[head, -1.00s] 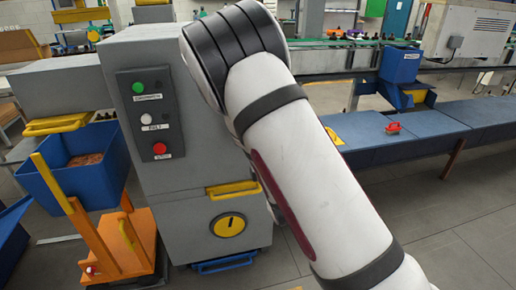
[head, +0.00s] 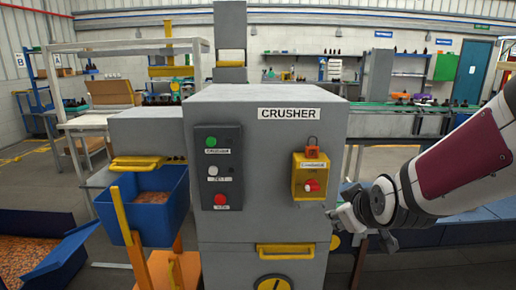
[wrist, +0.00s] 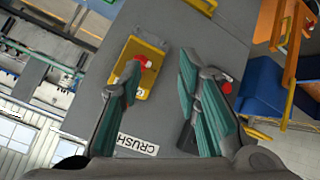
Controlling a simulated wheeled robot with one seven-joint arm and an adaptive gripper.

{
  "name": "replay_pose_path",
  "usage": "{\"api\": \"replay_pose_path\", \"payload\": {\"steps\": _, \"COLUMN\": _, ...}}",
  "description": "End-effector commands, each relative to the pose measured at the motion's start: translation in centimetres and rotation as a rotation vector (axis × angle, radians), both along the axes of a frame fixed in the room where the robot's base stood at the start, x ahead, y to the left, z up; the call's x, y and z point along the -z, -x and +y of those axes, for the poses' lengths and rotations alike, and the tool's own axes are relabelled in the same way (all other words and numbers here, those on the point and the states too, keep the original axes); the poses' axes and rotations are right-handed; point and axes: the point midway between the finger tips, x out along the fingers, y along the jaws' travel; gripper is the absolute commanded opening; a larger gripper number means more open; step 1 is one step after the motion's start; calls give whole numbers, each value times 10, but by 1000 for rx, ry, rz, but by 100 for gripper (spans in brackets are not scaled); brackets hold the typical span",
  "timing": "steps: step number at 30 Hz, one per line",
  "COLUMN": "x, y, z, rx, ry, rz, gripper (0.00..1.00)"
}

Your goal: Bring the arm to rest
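My gripper (head: 358,232) is at the right side of the grey crusher (head: 262,228) in the head view, at the end of my white arm. In the wrist view my gripper (wrist: 160,62) has its two fingers spread apart with nothing held between them. The crusher's front face shows behind the fingers there. A yellow box (head: 297,182) with a red part is on the crusher's upper right front. The same yellow box (wrist: 153,58) shows in the wrist view, partly behind the left finger.
A dark panel (head: 219,180) with green, white and red buttons is on the crusher's left front. A blue bin (head: 155,213) on an orange cart stands to its left. A conveyor with amber bottles (head: 466,104) runs behind on the right.

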Motion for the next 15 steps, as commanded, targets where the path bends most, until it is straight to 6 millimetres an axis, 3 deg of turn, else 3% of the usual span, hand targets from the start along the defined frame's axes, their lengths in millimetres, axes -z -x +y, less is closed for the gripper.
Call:
{"api": "replay_pose_path", "payload": {"steps": 1, "x": -12, "y": 19, "z": 0, "rx": 24, "ry": -46, "rz": 30, "gripper": 31}}
{"api": "replay_pose_path", "payload": {"steps": 6, "x": -34, "y": 87, "z": 3, "rx": 111, "ry": -170, "rz": 173, "gripper": 31}}
{"api": "replay_pose_path", "payload": {"steps": 15, "x": -56, "y": 217, "z": 2, "rx": 314, "ry": -280, "rz": 397, "gripper": 31}}
